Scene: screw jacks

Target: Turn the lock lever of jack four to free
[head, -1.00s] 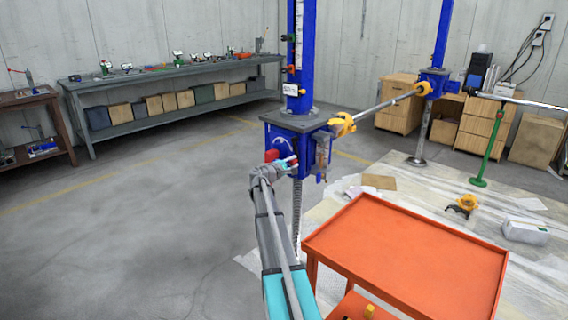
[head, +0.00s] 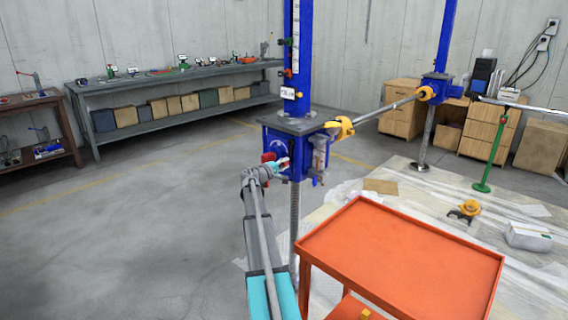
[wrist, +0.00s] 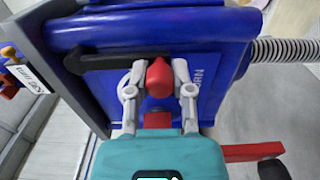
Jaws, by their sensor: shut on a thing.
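The blue jack (head: 286,152) stands on its screw at the middle of the head view, with a blue column rising above its gearbox.
An orange cart (head: 400,255) stands close at the right front. A shaft with yellow couplings (head: 341,127) runs from the jack to another blue jack (head: 434,88). A red bar with a black end (wrist: 252,153) shows at lower right in the wrist view. Floor at left is clear.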

